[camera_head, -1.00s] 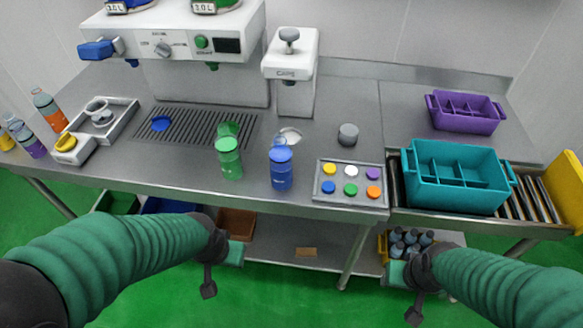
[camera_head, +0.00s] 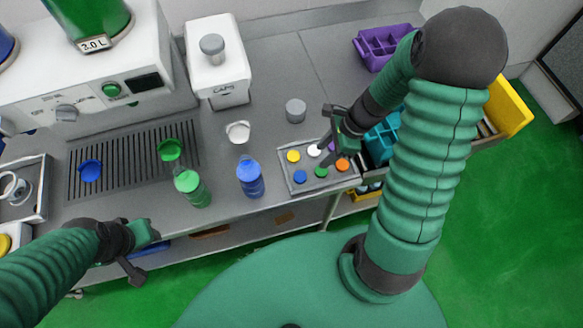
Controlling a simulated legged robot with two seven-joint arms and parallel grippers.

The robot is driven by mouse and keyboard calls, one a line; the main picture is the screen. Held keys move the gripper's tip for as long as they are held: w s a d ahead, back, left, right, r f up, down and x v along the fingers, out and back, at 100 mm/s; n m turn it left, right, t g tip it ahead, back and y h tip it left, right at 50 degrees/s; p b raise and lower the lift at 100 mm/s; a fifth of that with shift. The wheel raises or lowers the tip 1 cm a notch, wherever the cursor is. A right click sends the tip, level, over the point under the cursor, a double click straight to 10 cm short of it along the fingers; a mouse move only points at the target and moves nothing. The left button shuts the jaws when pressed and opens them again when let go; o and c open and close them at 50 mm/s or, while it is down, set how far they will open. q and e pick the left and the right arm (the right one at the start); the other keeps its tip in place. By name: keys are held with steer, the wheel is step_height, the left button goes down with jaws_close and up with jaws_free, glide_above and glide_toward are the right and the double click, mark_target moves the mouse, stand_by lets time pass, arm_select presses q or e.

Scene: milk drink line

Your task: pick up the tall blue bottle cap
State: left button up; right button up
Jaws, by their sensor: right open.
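A small tray (camera_head: 322,184) near the counter's front edge holds several round caps. The blue cap (camera_head: 300,176) lies in its front row at the left, and its height is hard to judge from above. My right gripper (camera_head: 331,142) is open above the back right part of the tray, to the right of and behind the blue cap. It partly covers the purple cap. My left gripper (camera_head: 138,252) hangs in front of the counter at the lower left, away from the caps.
A blue bottle (camera_head: 250,178) and a green bottle (camera_head: 192,188) stand left of the tray. A grey cylinder (camera_head: 295,110) stands behind it. A teal crate (camera_head: 384,138), partly hidden by my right arm, and a purple crate (camera_head: 380,47) are at the right.

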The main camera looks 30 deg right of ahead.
glide_toward(300, 176)
steer(key=x, duration=0.3)
steer(key=shift+w+f+b, duration=0.25)
steer(key=shift+f+b, duration=0.05)
steer(key=shift+b, duration=0.05)
steer(key=a+f, duration=0.2)
steer(key=f, duration=0.1)
steer(key=shift+f, duration=0.2)
steer(key=shift+d+f, duration=0.1)
steer(key=shift+f, duration=0.25)
steer(key=shift+w+d+f, duration=0.15)
steer(key=shift+d, duration=0.2)
steer(key=shift+c, duration=1.2)
arm_select(q)
steer(key=shift+s+a+f, duration=0.1)
steer(key=shift+a+f, duration=0.1)
steer(key=shift+f, duration=0.3)
arm_select(e)
steer(key=shift+a, duration=0.35)
jaws_close()
